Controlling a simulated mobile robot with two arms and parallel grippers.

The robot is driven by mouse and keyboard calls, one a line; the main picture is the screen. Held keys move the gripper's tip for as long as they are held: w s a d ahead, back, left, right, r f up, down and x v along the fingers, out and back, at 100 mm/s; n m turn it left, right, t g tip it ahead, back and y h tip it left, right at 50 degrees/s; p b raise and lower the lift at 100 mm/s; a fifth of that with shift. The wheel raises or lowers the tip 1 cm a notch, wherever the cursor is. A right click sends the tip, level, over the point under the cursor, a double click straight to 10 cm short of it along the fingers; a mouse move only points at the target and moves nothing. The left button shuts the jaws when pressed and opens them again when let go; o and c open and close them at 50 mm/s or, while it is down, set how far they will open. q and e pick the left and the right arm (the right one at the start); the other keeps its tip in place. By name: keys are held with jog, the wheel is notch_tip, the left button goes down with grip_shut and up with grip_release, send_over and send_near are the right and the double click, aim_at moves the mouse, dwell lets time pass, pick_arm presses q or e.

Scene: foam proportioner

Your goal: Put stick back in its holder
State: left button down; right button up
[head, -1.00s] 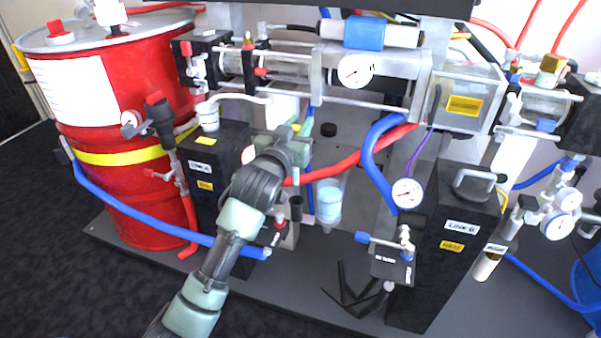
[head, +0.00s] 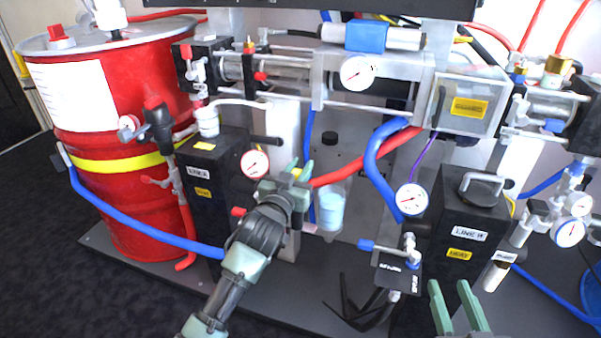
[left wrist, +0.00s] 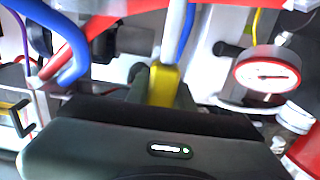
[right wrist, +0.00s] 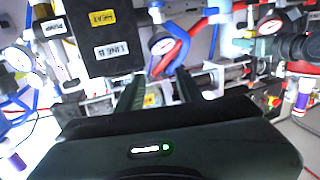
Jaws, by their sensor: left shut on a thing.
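My left gripper (head: 293,174) is in the middle of the head view, in front of the machine between the left black tower and the clear cup. It is shut on a stick with a yellow part (left wrist: 163,85), seen between the fingers in the left wrist view. A white shaft appears to run on upward from the yellow part there. In the head view only a bit of yellow shows at the fingertips. I cannot make out the stick's holder. My right gripper (head: 458,308) is open and empty, low in front of the right black tower; its spread fingers also show in the right wrist view (right wrist: 158,92).
A clear cup with pale blue liquid (head: 331,208) hangs just right of my left gripper. A red hose (head: 355,168) and blue hose (head: 373,165) cross nearby. Black towers (head: 215,205) (head: 468,215) stand either side. Black strips (head: 352,305) lie on the base plate.

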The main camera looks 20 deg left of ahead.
pick_arm(q)
jog(key=shift+f, duration=0.25)
pick_arm(e)
jog(key=shift+a+r+t, duration=0.1)
jog(key=shift+r+t, duration=0.2)
jog(key=shift+r, duration=0.25)
pick_arm(q)
jog(key=shift+f, duration=0.1)
jog(key=shift+f, duration=0.2)
jog(key=c, duration=1.2)
grip_release()
pick_arm(e)
jog(key=shift+r, duration=0.4)
